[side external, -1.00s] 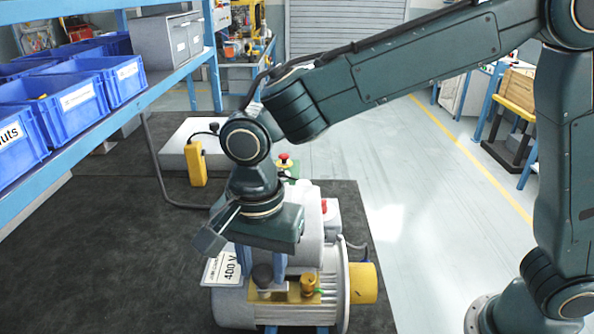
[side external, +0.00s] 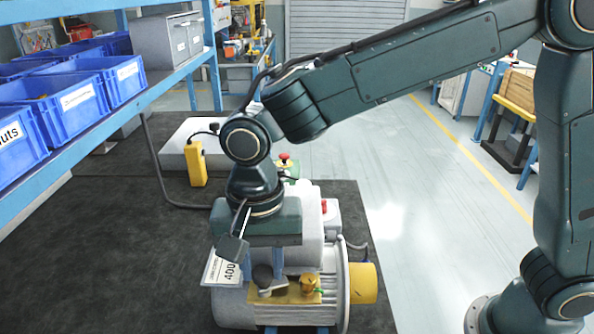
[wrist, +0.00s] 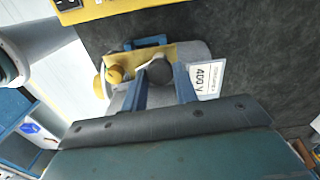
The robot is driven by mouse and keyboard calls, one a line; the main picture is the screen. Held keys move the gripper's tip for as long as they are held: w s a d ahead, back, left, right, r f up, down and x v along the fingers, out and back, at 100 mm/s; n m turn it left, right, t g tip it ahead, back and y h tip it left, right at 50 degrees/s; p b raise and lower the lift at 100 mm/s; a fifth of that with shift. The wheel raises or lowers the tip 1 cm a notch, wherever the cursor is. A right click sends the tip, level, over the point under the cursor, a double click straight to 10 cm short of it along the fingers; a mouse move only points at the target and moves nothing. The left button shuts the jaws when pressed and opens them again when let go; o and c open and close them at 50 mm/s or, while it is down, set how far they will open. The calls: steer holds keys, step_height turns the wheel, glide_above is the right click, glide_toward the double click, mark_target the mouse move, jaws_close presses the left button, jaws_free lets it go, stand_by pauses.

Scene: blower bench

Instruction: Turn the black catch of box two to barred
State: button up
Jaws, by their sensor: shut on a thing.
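The black catch (side external: 263,277) is a dark rounded knob on a yellow plate (side external: 285,297) on top of a grey motor-like housing (side external: 233,312). In the wrist view the black catch (wrist: 160,73) sits between the two blue fingers of my gripper (wrist: 160,80). My gripper (side external: 264,268) points down and is shut on the catch. A brass-yellow knob (side external: 310,286) stands beside it on the same plate, outside the fingers; it also shows in the wrist view (wrist: 115,74). The catch's markings cannot be read, and no box number shows.
A white "400 V" card (side external: 221,269) is beside the catch, partly hidden by my wrist camera. A yellow pendant (side external: 195,164) and a red button (side external: 284,157) are behind. Blue bins (side external: 70,101) line the left shelf. The dark mat at left is clear.

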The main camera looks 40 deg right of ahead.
steer(key=n, duration=1.4)
stand_by(0.4)
steer(key=o, duration=1)
